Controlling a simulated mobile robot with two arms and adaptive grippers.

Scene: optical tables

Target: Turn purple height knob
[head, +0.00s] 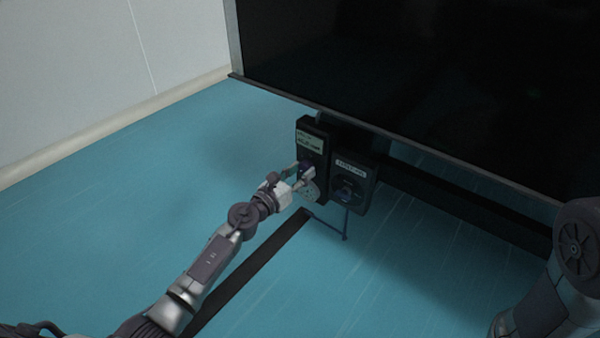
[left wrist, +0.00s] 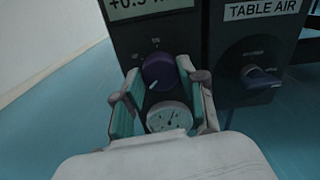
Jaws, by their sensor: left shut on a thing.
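The purple height knob (left wrist: 160,72) sits on the front of a dark control box (head: 322,138) under the table edge. It has a pale pointer mark toward its lower left. My left gripper (left wrist: 160,84) has its two fingers on either side of the knob and is shut on it. In the head view the left gripper (head: 304,174) partly hides the knob. A display with partly cut-off digits shows above the knob, and a round gauge (left wrist: 170,117) is below it. My right gripper is not in view.
A second box labelled TABLE AIR (left wrist: 262,10) stands to the right, with a dark blue handle (left wrist: 262,78). The large dark optical table (head: 420,75) overhangs both boxes. A thin bent rod (head: 345,225) is below. The blue floor at left is clear.

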